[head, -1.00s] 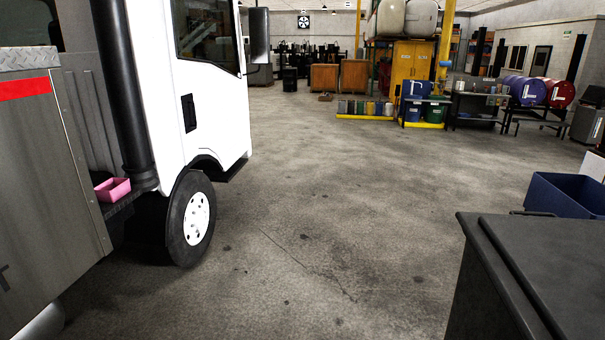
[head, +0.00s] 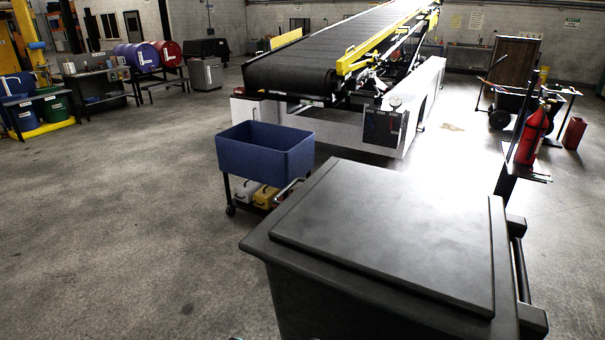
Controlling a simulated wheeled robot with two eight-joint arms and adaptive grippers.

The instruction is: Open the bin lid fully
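A large dark grey bin (head: 310,303) stands close in front of me at the lower right of the head view. Its flat lid (head: 385,235) lies closed on top, with a raised panel in the middle. Neither of my grippers is in view.
A blue tub (head: 265,152) on a wheeled cart stands just beyond the bin. The belt loader (head: 300,75) is behind it. A red fire extinguisher (head: 532,135) stands at the right. The floor (head: 120,230) on the left is clear.

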